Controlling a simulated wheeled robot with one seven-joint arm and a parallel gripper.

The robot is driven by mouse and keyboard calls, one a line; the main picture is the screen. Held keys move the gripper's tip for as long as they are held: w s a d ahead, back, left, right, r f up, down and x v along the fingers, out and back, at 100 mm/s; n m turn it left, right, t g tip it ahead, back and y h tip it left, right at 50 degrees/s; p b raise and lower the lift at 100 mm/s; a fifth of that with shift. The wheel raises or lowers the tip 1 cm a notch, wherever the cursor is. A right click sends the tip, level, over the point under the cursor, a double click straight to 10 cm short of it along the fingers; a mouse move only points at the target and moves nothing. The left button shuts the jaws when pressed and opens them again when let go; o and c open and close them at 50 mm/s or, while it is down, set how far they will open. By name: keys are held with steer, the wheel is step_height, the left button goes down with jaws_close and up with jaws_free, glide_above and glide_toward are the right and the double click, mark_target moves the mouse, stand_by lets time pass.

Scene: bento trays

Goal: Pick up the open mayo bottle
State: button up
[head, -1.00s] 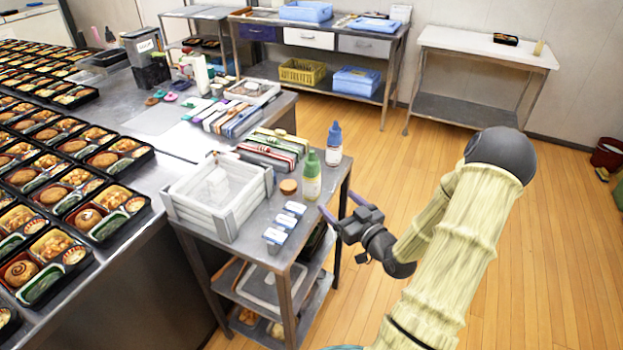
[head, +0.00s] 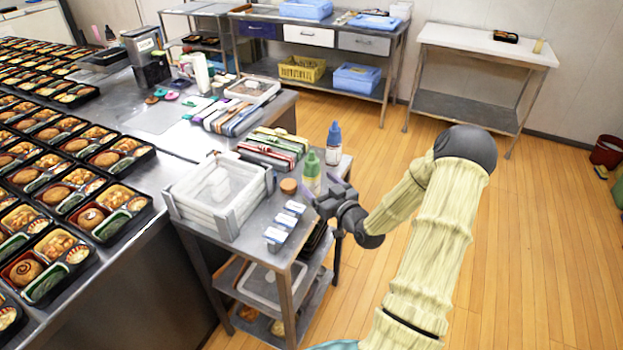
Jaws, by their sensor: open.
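I cannot tell which bottle is the mayo, or whether either is open; both seem to have caps on. No contact with a finger is clear.
On the cart are a white crate (head: 218,217), a brown round-topped jar (head: 289,186), several small white-and-blue boxes (head: 284,226), and red and green packets (head: 272,150). The long counter at left holds many bento trays (head: 105,195).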

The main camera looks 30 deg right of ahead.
mark_target(317, 181)
steer(key=w, duration=0.4)
steer(key=shift+a+p, duration=0.25)
steer(key=shift+p, duration=0.05)
steer(key=shift+c, duration=0.3)
steer(key=c, duration=0.7)
